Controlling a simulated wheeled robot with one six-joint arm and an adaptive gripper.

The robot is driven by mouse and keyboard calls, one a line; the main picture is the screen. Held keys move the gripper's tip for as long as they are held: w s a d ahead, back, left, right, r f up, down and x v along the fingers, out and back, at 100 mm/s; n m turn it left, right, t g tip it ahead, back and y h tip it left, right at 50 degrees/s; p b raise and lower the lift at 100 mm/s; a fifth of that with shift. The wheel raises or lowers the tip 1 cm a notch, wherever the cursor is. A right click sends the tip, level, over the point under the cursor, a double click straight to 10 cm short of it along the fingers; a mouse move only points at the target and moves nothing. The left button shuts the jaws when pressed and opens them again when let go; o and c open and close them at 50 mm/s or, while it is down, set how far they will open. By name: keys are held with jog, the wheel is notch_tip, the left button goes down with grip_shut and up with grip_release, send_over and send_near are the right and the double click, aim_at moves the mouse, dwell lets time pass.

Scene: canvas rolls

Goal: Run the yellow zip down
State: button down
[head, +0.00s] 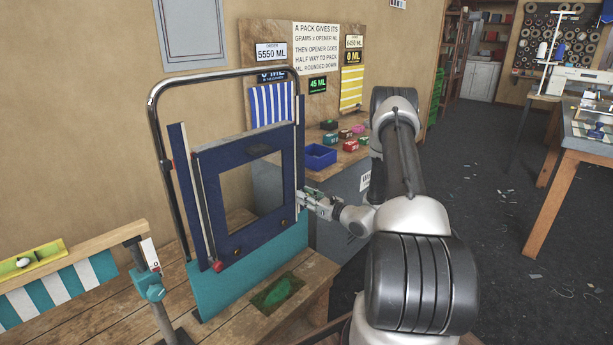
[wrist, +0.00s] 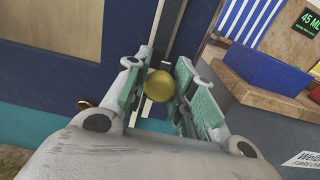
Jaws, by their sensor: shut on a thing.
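A navy panel frame (head: 222,205) with a square window stands above a teal cloth (head: 212,290) on the wooden bench. A dark zip track (wrist: 186,30) with a pale edge runs along the panel's right side. A round yellow-gold zip pull (wrist: 159,86) sits on this track, between the green pads of my gripper (wrist: 160,80). My gripper is shut on the pull. In the head view my gripper (head: 308,198) is at the frame's right edge, near mid height, and the pull is hidden there.
Red pulls (head: 217,266) sit on the frame's left side. A brass knob (wrist: 85,104) is on the panel's lower right. A bent metal tube (head: 155,130) arches behind. A blue bin (head: 319,156) and small coloured boxes stand on the right-hand bench.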

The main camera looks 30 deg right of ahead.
aim_at(299, 205)
notch_tip(299, 205, down, 6)
jog(key=shift+r, duration=0.15)
dwell(0.3)
jog(key=c, duration=1.2)
grip_release()
jog(key=shift+o, duration=0.2)
jog(key=v, duration=1.2)
